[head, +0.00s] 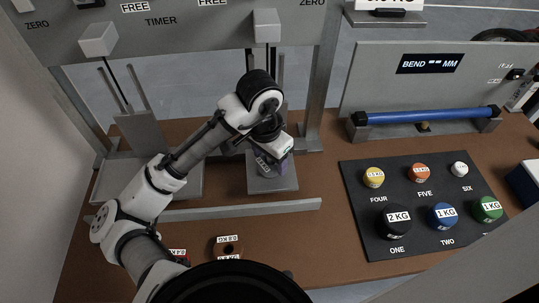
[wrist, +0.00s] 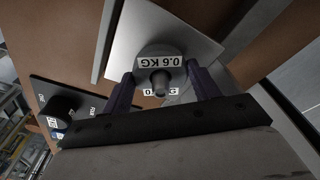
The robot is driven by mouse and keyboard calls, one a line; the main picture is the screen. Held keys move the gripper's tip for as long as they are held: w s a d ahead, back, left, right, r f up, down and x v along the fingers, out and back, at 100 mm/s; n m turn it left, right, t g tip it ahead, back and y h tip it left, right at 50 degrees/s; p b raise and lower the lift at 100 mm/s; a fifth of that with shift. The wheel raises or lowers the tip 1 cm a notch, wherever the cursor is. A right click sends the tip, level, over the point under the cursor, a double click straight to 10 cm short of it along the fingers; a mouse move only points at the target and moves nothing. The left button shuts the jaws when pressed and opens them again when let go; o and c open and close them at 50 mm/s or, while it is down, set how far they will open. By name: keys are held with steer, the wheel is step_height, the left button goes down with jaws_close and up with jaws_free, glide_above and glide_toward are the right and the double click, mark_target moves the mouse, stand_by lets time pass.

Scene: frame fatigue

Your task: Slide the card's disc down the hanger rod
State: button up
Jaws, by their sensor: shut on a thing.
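My gripper (head: 269,160) is at the right hanger in the head view, and its jaws are shut on a grey disc labelled 0.6 KG. In the wrist view the disc (wrist: 151,52) sits between my two purple fingers (wrist: 160,78). A round metal rod end (wrist: 160,84) shows at the disc's middle, so the disc appears to be around the hanger rod. A pale square plate (wrist: 190,32) lies beyond the disc; I cannot tell the gap between them. The hanger plate (head: 272,186) also shows in the head view. I cannot make out a card.
A black mat (head: 375,240) with several labelled weights lies at the right. A copper disc (head: 228,247) lies near the front. A grey rail (head: 250,208) runs before the hangers. A post (head: 318,90) stands right of my gripper; a blue bar (head: 425,116) is behind the mat.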

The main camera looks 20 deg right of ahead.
steer(key=o, duration=1)
step_height(320, 180, up, 14)
steer(key=a, duration=0.1)
steer(key=shift+s+a+f, duration=0.15)
steer(key=shift+s+a, duration=0.1)
steer(key=shift+s, duration=0.1)
